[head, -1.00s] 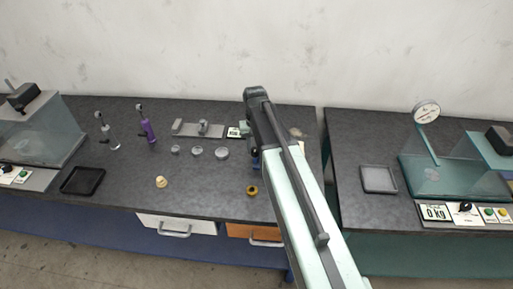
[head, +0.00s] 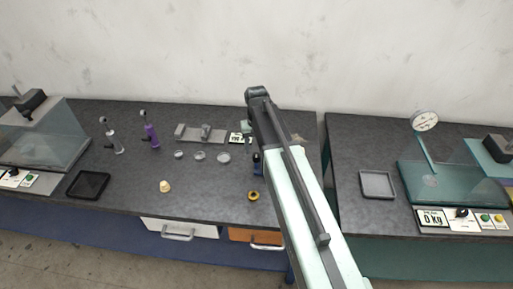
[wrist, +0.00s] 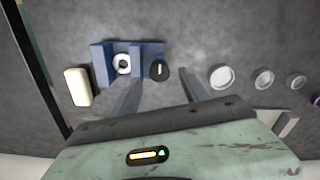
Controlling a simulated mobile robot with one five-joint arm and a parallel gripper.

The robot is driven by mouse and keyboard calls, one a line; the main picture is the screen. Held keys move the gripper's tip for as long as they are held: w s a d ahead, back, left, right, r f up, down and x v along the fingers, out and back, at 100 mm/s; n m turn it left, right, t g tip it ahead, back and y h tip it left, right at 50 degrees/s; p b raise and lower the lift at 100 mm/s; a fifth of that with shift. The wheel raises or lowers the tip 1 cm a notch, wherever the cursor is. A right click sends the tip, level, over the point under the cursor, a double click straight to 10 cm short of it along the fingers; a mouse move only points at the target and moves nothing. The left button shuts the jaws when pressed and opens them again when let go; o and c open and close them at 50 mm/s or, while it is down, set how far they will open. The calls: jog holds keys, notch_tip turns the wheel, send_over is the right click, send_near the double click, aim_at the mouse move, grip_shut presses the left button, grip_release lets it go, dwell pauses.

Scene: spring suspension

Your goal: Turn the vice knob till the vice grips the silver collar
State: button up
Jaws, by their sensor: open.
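The blue vice (wrist: 103,63) stands on the dark bench in the wrist view, with the silver collar (wrist: 122,64) between its jaws; I cannot tell whether the jaws touch it. The black vice knob (wrist: 160,70), with a pale line on it, is at the vice's right side. My gripper (wrist: 159,76) is open, one finger on the left of the knob and the other on its right, with a gap at the right. I cannot tell their height over the knob. In the head view my arm hides most of the vice; only a blue edge (head: 256,163) shows.
A cream block (wrist: 77,87) lies left of the vice in the wrist view. Several round silver dishes (wrist: 222,76) lie to the right. In the head view a yellow ring (head: 253,196) is near the bench's front edge, and purple (head: 151,137) and silver shock absorbers stand at left.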

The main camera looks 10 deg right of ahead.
aim_at(256, 154)
notch_tip(256, 154, up, 5)
jog(key=p, duration=0.3)
jog(key=shift+f, duration=0.2)
jog(key=shift+f, duration=0.2)
jog(key=s+f+b, duration=0.2)
jog(key=s, duration=0.5)
jog(key=s+f+b, duration=0.2)
jog(key=s+b, duration=0.1)
jog(key=s, duration=0.4)
jog(key=shift+s+d+f+n, duration=0.2)
jog(key=shift+s+f+n, duration=0.1)
jog(key=shift+s+f, duration=0.05)
